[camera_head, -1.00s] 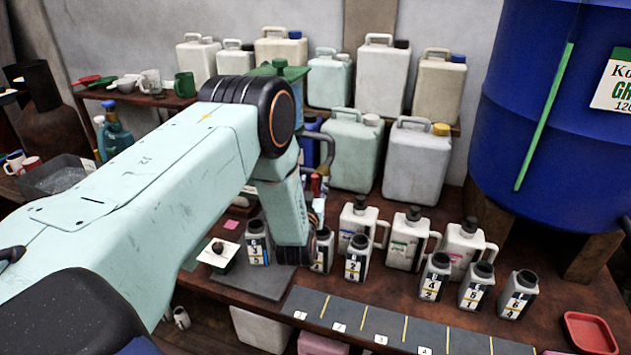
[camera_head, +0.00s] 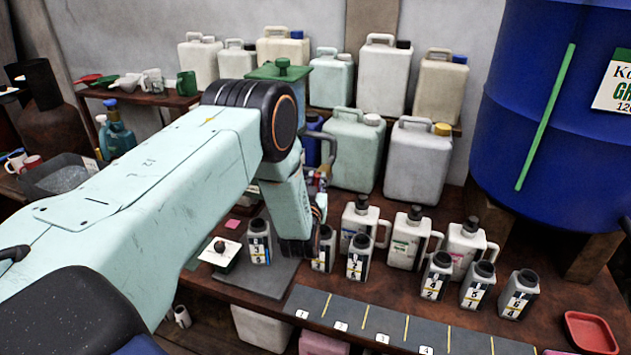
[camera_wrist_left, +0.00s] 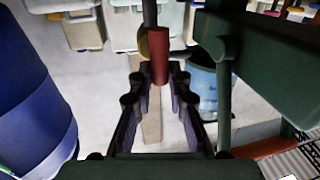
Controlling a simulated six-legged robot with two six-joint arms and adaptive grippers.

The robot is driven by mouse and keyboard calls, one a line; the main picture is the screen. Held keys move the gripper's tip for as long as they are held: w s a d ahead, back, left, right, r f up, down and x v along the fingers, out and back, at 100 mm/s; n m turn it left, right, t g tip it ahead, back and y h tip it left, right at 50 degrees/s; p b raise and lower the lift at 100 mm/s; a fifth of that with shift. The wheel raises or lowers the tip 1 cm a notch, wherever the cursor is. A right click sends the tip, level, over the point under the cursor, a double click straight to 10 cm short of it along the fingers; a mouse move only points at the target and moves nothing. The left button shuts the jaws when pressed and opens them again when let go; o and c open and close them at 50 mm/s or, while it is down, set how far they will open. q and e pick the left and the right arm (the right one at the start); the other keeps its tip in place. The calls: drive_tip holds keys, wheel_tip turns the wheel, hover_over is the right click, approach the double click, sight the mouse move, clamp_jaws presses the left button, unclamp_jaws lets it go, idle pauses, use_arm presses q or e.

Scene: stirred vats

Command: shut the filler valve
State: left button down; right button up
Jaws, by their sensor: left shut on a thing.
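The filler shows as a dark green body (camera_wrist_left: 275,70) at the right of the left wrist view. In the head view its green lid (camera_head: 281,72) stands out behind my left arm, which hides most of the rest. A red cylindrical handle (camera_wrist_left: 158,58), which looks like the valve's lever, lies between the fingertips in the left wrist view. My left gripper (camera_wrist_left: 158,80) is shut on this handle. In the head view the grip is hidden behind my wrist. My right gripper is not in view.
Numbered bottles, including one (camera_head: 258,243) beside my wrist, stand on the bench close to my arm. White handled jugs (camera_head: 408,240) stand to the right. A blue drum (camera_head: 560,120) is at the far right, a red tray (camera_head: 590,333) at the front right.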

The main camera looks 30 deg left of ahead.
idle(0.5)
use_arm(q)
drive_tip(key=shift+w+d+f+m+t+h+b, duration=0.1)
drive_tip(key=shift+d+f+m+t+h+b, duration=0.3)
drive_tip(key=shift+m, duration=2.9)
drive_tip(key=shift+w+d+f+m+t+h+b, duration=0.15)
drive_tip(key=shift+f+m+t+h+b, duration=0.4)
drive_tip(key=shift+m, duration=2.75)
drive_tip(key=shift+s+d+f+m+t+h+b, duration=0.1)
drive_tip(key=shift+d+f+m+t+h+b, duration=0.45)
drive_tip(key=shift+m, duration=2.75)
drive_tip(key=shift+a+r, duration=0.25)
drive_tip(key=shift+r, duration=0.05)
drive_tip(key=c, duration=1.3)
unclamp_jaws()
